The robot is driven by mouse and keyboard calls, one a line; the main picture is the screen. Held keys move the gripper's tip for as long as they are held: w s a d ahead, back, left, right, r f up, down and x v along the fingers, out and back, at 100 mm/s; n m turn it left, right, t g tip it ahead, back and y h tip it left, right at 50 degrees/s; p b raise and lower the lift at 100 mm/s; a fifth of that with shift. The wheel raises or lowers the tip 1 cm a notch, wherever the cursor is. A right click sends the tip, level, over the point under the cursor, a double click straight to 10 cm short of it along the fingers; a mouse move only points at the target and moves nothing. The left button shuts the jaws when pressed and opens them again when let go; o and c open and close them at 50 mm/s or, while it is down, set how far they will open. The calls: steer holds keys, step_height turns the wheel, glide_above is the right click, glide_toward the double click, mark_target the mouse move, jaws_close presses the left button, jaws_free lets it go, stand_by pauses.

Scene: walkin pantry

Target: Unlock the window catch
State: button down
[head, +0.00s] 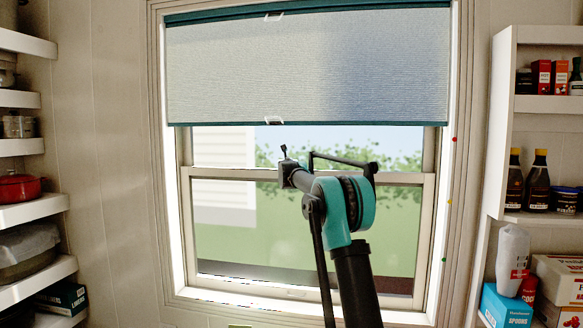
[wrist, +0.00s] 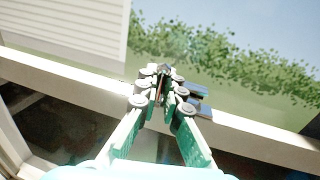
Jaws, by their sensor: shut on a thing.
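The window catch (wrist: 199,108) shows in the wrist view as a small grey metal piece on the pale meeting rail, partly hidden behind my fingers. My gripper (wrist: 163,75) has its green-sided fingers brought together at this rail. They are shut on a narrow dark part between the tips, which appears to be the catch's lever. How far the lever is turned cannot be told. In the head view, my arm reaches up to the middle of the window (head: 230,172), and its end covers the catch.
A pale blind (head: 310,75) covers the window's upper part, above my arm. Shelves with jars and boxes stand at the left (head: 35,212) and right (head: 520,104), clear of the arm. Glass lies above and below the rail.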

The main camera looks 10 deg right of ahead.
steer(key=shift+s+d, duration=0.45)
steer(key=shift+s, duration=0.4)
stand_by(0.3)
steer(key=shift+s+d, duration=0.15)
steer(key=shift+s, duration=0.1)
steer(key=shift+s+d, duration=0.45)
steer(key=shift+d, duration=0.05)
stand_by(0.5)
steer(key=shift+d, duration=0.2)
steer(key=shift+s+d, duration=0.25)
steer(key=shift+d, duration=0.45)
stand_by(0.5)
steer(key=shift+d, duration=0.85)
stand_by(0.5)
steer(key=c, duration=1.9)
jaws_free()
steer(key=shift+d, duration=0.1)
